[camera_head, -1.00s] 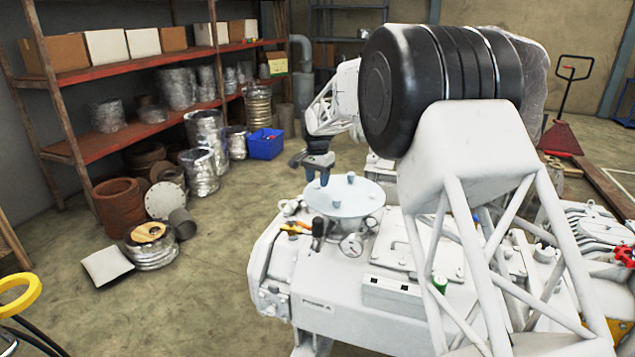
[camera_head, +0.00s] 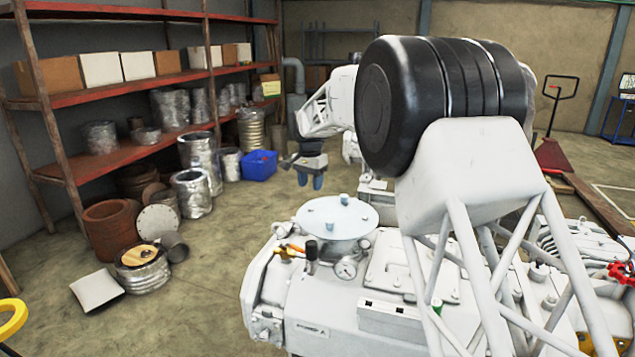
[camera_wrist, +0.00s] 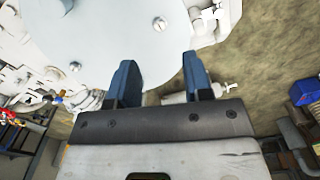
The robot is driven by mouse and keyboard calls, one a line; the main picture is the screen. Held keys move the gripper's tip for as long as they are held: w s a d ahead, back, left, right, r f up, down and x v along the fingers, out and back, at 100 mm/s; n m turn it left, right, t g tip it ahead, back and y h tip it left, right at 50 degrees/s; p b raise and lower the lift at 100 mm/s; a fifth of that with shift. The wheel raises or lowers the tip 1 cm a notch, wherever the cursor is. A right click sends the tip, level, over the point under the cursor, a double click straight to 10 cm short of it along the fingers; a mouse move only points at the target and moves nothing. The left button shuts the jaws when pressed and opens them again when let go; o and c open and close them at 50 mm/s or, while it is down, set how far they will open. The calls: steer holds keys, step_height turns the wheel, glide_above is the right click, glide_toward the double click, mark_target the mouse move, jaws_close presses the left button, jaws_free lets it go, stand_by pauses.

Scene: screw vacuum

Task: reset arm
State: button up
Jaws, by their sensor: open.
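My gripper (camera_head: 310,181) is open and empty, hanging in the air behind and a little above the round pale lid (camera_head: 337,215) of the white vacuum machine (camera_head: 330,312). In the wrist view, its two blue fingers (camera_wrist: 158,75) stand apart with nothing between them. The lid (camera_wrist: 100,35) shows beyond the fingertips with screws (camera_wrist: 160,23) on it. In the head view several small bluish screws (camera_head: 343,199) stand on the lid. My arm hides part of the machine's right side.
A blue crate (camera_head: 259,166) stands on the floor behind, near red shelves (camera_head: 130,76) with boxes and metal parts.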

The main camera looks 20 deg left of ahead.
steer(key=s+d+r, duration=0.4)
steer(key=s+d, duration=0.3)
steer(key=d, duration=0.4)
steer(key=s+d+r+n+t, duration=0.1)
steer(key=s+d+r, duration=0.3)
steer(key=s+d, duration=0.5)
steer(key=s+d+r, duration=0.4)
steer(key=s+d, duration=0.1)
steer(key=d, duration=0.9)
steer(key=s+d+f, duration=0.3)
steer(key=s+d, duration=0.3)
steer(key=s, duration=0.5)
steer(key=s+d+f+n+t, duration=0.1)
steer(key=s+d+f, duration=0.2)
steer(key=s, duration=0.8)
steer(key=s+d+f, duration=0.3)
steer(key=s+d, duration=0.5)
steer(key=s, duration=0.4)
steer(key=shift+d+f+n+t, duration=0.2)
steer(key=shift+d+n+t, duration=0.1)
steer(key=shift+n, duration=0.1)
